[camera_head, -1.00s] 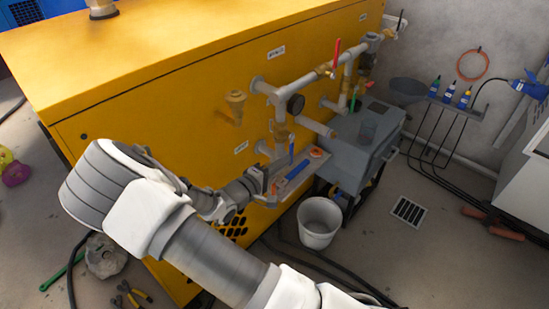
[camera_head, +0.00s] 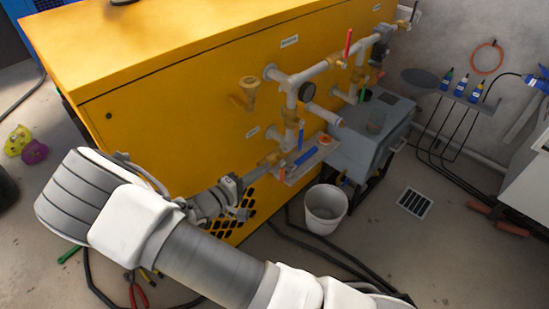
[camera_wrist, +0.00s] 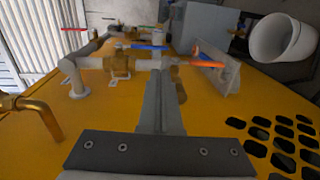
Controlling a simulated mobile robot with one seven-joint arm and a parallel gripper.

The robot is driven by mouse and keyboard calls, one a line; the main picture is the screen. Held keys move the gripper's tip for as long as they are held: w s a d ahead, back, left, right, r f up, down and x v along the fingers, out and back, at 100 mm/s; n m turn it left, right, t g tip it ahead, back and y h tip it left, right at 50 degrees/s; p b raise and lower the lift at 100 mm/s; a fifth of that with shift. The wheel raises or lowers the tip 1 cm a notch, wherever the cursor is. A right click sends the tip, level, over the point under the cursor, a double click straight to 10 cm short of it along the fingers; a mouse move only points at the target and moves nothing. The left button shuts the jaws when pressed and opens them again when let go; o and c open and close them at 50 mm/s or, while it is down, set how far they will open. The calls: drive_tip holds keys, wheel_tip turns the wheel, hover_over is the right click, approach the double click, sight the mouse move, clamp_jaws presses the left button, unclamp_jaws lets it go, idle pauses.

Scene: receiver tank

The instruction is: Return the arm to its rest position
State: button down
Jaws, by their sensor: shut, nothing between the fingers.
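My arm (camera_head: 210,262) reaches from the bottom right across the front of the yellow cabinet (camera_head: 190,90), with its elbow at the left. My gripper (camera_head: 256,182) is small in the head view, near the cabinet front and left of the small tray (camera_head: 308,160). In the wrist view my gripper (camera_wrist: 160,82) shows its fingers together, with nothing held. Its fingers point along the yellow face toward the pipework. Whether the fingertips touch anything is hard to tell.
A white bucket (camera_head: 325,212), a grey tank (camera_head: 365,135) and floor hoses lie to the right. A brass elbow (camera_wrist: 40,115) is near in the wrist view.

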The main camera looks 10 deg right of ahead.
drive_tip(key=shift+v, duration=0.8)
drive_tip(key=s+d+r+m+g+y, duration=0.6)
drive_tip(key=s+d+r+g, duration=0.3)
drive_tip(key=s+r, duration=0.15)
drive_tip(key=s+r+m+t+y, duration=0.1)
drive_tip(key=s+r+t+y, duration=0.55)
drive_tip(key=s+r, duration=0.7)
wheel_tip(320, 180, up, 23)
drive_tip(key=w+g+y+p, duration=0.1)
drive_tip(key=p, duration=2)
drive_tip(key=shift+w+g+p, duration=0.3)
drive_tip(key=shift+w+g, duration=0.05)
drive_tip(key=shift+f, duration=0.1)
